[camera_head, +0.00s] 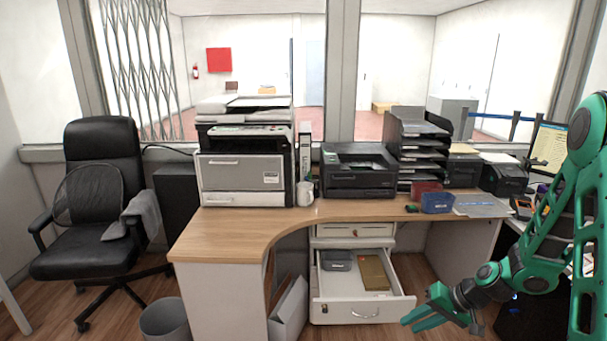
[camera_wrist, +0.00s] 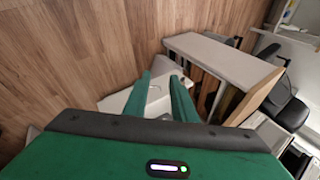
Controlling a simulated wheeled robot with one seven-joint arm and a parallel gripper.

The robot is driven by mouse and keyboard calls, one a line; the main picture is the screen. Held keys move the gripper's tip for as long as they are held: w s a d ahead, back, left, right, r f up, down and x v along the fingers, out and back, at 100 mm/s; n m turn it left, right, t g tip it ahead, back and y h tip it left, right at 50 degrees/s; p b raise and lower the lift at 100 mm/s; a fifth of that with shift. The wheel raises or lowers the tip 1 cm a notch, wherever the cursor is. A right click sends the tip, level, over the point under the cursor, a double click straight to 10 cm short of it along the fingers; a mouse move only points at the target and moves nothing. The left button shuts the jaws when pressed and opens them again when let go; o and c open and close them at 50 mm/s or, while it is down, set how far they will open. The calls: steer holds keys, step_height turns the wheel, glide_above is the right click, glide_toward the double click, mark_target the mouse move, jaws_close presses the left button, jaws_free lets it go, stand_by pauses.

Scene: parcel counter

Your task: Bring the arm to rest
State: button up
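My green arm (camera_head: 540,225) reaches in from the right edge of the head view, bent down toward the floor. My gripper (camera_head: 412,321) is low, in front of and to the right of the pulled-out drawer (camera_head: 342,302). In the wrist view my gripper (camera_wrist: 160,82) shows two green fingers standing apart with nothing seen between them, so it is open and empty. The drawer holds a dark grey object (camera_head: 337,260) and a brown-gold flat box or book (camera_head: 373,272). From the head view I cannot tell the exact gap between gripper and drawer front.
A wooden counter (camera_head: 240,229) carries printers, a paper tray stack (camera_head: 418,150), a white mug (camera_head: 305,193) and a blue box (camera_head: 437,202). A black office chair (camera_head: 100,215) and a grey bin (camera_head: 164,320) stand left. Wooden floor (camera_wrist: 70,50) shows clear in the wrist view.

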steer(key=s+d+r+g+h, duration=0.1)
steer(key=s+d+r+h, duration=0.25)
steer(key=s+r, duration=0.4)
steer(key=s+d+r+g+h, duration=0.1)
steer(key=s+d+r+h, duration=0.1)
steer(key=s+d+r, duration=0.45)
steer(key=s+r+m, duration=0.1)
steer(key=s+r, duration=0.4)
steer(key=s, duration=0.3)
steer(key=s+r+m+g, duration=0.1)
steer(key=s+r+m, duration=0.1)
steer(key=s+r, duration=0.3)
steer(key=s, duration=0.3)
steer(key=shift+s, duration=0.3)
steer(key=shift+h, duration=0.25)
steer(key=shift+w+f+g, duration=0.3)
steer(key=shift+w, duration=0.35)
